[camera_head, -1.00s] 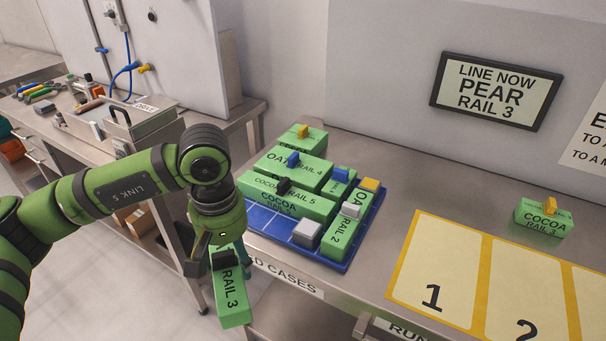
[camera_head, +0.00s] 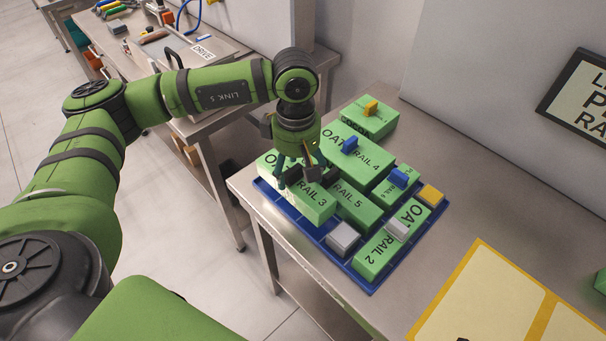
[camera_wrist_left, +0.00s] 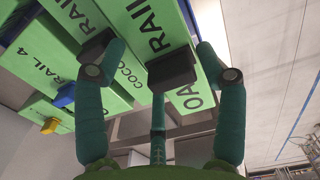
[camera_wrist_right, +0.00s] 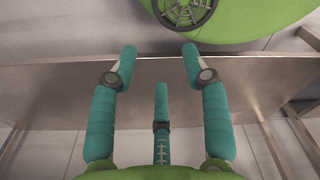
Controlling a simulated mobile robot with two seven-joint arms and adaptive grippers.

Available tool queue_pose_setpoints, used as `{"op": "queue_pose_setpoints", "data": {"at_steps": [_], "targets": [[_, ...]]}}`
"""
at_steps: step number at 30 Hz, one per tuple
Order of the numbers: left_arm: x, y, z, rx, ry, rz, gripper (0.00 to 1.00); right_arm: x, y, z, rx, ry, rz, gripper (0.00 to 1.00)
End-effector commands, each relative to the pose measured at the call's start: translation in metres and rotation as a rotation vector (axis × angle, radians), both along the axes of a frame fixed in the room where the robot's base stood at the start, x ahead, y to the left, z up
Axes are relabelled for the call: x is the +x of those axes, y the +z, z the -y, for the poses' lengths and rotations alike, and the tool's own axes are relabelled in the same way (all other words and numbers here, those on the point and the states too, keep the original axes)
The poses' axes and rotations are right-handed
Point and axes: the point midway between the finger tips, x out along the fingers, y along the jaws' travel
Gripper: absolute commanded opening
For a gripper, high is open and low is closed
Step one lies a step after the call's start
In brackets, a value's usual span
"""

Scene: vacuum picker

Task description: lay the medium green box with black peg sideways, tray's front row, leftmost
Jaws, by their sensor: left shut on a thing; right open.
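The medium green box (camera_head: 293,199), marked OAT RAIL 3, has a black peg (camera_head: 312,172) on top. It lies lengthwise along the front-left edge of the blue tray (camera_head: 356,282), over the leftmost front place. I cannot tell whether its underside touches the tray floor. My left gripper (camera_head: 300,175) is over the box from above, shut on its black peg, and partly hides the top. In the left wrist view the box (camera_wrist_left: 190,88) and its peg (camera_wrist_left: 172,70) show between the fingers. My right gripper (camera_wrist_right: 160,55) is open and empty in the right wrist view.
A grey block (camera_head: 342,238) stands to the right in the front row. A yellow-pegged box (camera_head: 370,118) stands behind the tray.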

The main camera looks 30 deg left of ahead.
Motion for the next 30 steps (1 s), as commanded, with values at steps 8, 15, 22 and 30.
{"op": "queue_pose_setpoints", "data": {"at_steps": [8,15,22,30], "targets": [[-0.001,-0.034,0.000,0.001,-0.002,-0.003,0.14,0.014,0.013,0.007,-0.007,0.001,0.023,0.47],[0.000,-0.037,0.000,0.000,-0.003,0.000,0.14,0.018,0.012,0.009,-0.010,-0.002,0.030,0.47],[0.000,-0.040,0.000,0.000,-0.003,-0.001,0.91,0.017,0.008,0.009,-0.010,-0.002,0.028,0.47],[0.000,-0.040,0.000,0.000,-0.002,-0.001,0.95,0.014,0.008,0.009,-0.010,-0.002,0.024,0.47]]}}
